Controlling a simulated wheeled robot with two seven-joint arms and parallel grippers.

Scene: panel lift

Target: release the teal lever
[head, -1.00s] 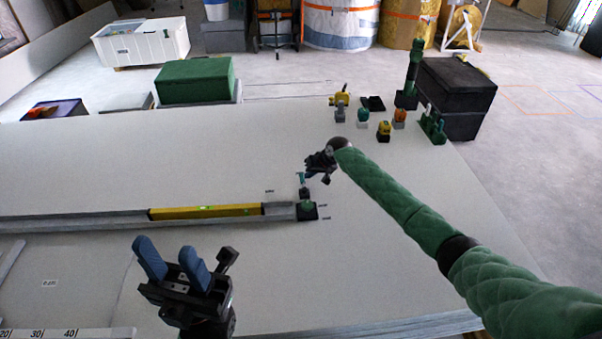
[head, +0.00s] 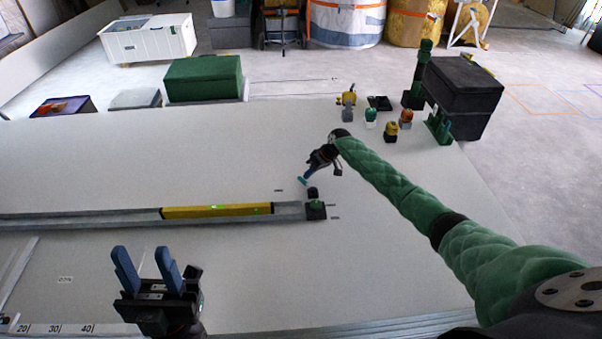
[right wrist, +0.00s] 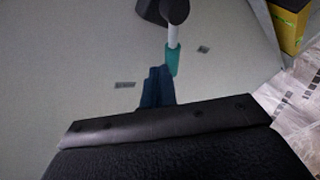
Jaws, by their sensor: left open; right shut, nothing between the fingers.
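The teal lever (head: 303,181) sits on a small dark clamp block (head: 316,211) at the right end of the grey rail. In the right wrist view the lever's teal tip (right wrist: 173,61) ends a pale shaft that runs up to a dark pivot. My right gripper (head: 311,171) is shut and empty, just beyond the lever in the head view. Its blue fingers (right wrist: 158,85) show close beside the teal tip; whether they touch it I cannot tell. My left gripper (head: 142,262) is open and empty at the lower left, well away from the lever.
A yellow level (head: 217,211) lies along the grey rail (head: 110,218). Several small coloured items and a black box (head: 462,85) stand at the panel's far right. A green box (head: 203,79) stands beyond its far edge. The pale panel (head: 120,160) is mostly clear.

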